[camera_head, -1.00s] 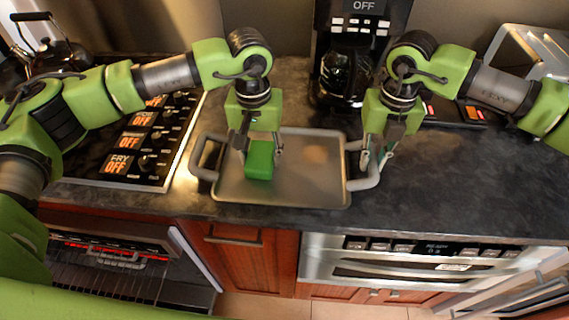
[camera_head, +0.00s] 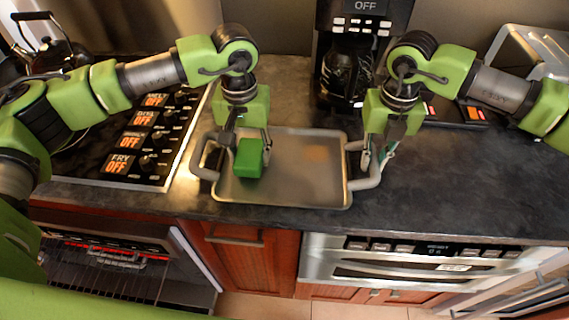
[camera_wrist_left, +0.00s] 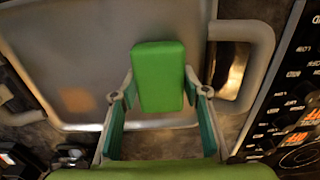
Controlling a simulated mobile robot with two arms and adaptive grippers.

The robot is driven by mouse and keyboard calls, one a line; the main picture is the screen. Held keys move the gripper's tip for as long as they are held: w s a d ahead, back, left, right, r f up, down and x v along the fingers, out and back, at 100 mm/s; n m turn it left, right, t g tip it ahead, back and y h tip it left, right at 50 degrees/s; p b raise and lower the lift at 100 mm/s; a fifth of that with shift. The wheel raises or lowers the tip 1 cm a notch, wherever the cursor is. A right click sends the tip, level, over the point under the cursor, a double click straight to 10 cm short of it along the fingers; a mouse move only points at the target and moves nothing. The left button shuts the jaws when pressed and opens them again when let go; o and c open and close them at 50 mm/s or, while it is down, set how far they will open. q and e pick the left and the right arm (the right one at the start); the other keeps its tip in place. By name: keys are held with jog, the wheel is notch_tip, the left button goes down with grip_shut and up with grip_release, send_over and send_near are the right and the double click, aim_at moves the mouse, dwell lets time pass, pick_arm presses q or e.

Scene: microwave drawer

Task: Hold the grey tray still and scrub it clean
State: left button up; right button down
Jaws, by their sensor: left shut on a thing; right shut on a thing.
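The grey tray (camera_head: 300,188) lies on the dark counter, with a handle at each end. A brownish-orange stain (camera_head: 317,153) shows on its surface, right of centre; it also shows in the left wrist view (camera_wrist_left: 77,99). My left gripper (camera_head: 251,146) is shut on a green sponge (camera_head: 249,158) over the left part of the tray. In the left wrist view the sponge (camera_wrist_left: 158,76) sits between the fingertips (camera_wrist_left: 158,92). Whether it touches the tray is hard to tell. My right gripper (camera_head: 372,160) is shut on the tray's right handle (camera_head: 371,181).
A stove panel with knobs (camera_head: 150,140) lies left of the tray. A coffee maker (camera_head: 347,70) stands behind it. An open oven (camera_head: 110,260) is below at the left. The counter right of the tray (camera_head: 450,180) is clear.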

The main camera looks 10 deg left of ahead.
aim_at(252, 140)
pick_arm(q)
jog(key=shift+w, duration=1.9)
jog(key=shift+r, duration=0.1)
jog(key=shift+f, duration=0.5)
jog(key=shift+d, duration=0.1)
jog(key=shift+w+d, duration=0.1)
jog(key=shift+d, duration=6.4)
jog(key=shift+d, duration=0.15)
